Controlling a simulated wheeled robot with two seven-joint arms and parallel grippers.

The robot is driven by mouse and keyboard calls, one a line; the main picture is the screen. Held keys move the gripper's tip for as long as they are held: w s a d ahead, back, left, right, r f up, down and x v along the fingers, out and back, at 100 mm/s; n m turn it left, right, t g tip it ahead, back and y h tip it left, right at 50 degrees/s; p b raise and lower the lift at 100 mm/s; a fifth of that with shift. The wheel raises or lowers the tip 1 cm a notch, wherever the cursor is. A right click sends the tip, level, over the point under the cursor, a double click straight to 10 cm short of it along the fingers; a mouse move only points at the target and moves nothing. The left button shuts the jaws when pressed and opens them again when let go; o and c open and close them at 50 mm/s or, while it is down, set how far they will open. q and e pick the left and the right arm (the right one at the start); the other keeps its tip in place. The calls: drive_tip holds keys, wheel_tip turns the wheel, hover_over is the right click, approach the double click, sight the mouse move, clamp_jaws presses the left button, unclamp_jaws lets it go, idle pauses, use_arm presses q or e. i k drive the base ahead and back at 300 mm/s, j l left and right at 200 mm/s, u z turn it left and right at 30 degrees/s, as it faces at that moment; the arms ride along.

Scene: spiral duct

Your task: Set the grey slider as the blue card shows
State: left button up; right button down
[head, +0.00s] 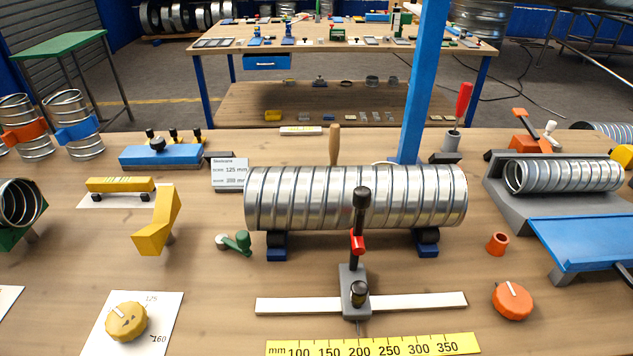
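The grey slider (354,293) sits on a white rail (420,301) at front centre, with a black knob on its base and an upright post carrying a red part and a black top. Below it is a yellow mm scale (455,343), numbered 100 to 350. A thin pointer under the slider stands about above the 200 label. Neither gripper is in view.
A ribbed metal duct (330,198) lies on blue supports (428,244) right behind the slider, and the post overlaps it in view. An orange dial (512,301) is at right, a yellow dial (127,322) on white paper at left. The wood around the rail ends is clear.

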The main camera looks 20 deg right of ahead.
sight(355, 303)
drive_tip(key=k+j, duration=0.85)
drive_tip(key=k, duration=0.15)
